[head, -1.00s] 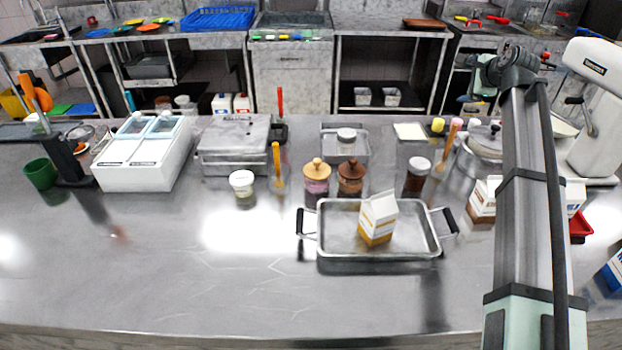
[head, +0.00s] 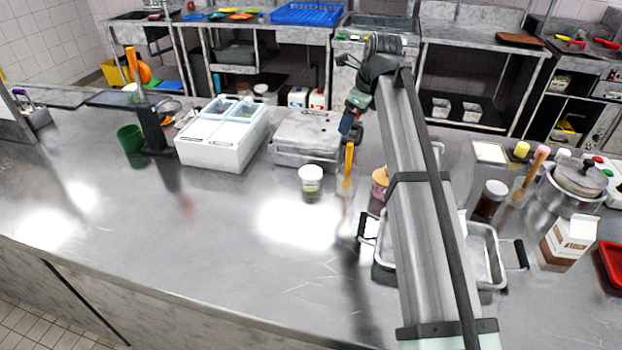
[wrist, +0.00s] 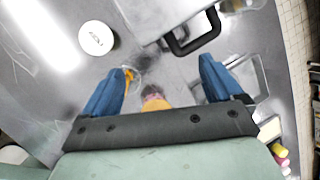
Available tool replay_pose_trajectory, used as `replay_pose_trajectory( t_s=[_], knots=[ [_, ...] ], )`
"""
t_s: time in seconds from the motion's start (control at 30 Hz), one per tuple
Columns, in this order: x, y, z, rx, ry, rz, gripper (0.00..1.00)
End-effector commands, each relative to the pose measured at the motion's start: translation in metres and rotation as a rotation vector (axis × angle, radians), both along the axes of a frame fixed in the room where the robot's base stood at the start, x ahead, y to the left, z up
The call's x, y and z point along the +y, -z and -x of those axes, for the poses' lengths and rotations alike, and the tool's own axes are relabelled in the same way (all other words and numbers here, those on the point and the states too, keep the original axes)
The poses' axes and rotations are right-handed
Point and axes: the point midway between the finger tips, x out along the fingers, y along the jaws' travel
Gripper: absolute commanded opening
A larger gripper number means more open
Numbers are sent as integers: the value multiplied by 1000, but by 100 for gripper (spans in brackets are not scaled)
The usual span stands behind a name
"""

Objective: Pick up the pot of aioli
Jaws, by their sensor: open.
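A small tub with a white lid and pale greenish contents (head: 311,182) stands upright on the steel counter. I take it for the pot of aioli, but its label is too small to read. Its round white lid shows at the upper left of the wrist view (wrist: 96,38). My gripper (wrist: 162,66) is open and empty, its blue fingers apart, with the tub beyond and left of the left finger. In the head view my gripper (head: 351,122) is above the counter, right of and behind the tub.
An orange-handled utensil (head: 348,165) stands close right of the tub. A steel lidded box (head: 306,135) is behind it, and a white bin unit (head: 222,140) is to the left. My arm partly covers a steel tray (head: 485,250) and jars. The counter in front of the tub is clear.

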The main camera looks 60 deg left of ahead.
Motion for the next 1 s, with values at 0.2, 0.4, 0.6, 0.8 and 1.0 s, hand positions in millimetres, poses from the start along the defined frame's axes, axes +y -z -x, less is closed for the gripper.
replay_pose_trajectory(
  t_s=[0.2, 0.4, 0.6, 0.8, 1.0],
  knots=[
    [7, 17, 80, 73, 27, 199, 93],
    [5, 23, 107, 90, 47, 277, 93],
    [6, 35, 110, 92, 49, 285, 93],
    [9, 66, 112, 92, 48, 284, 93],
    [13, 97, 113, 92, 48, 284, 93]
  ],
)
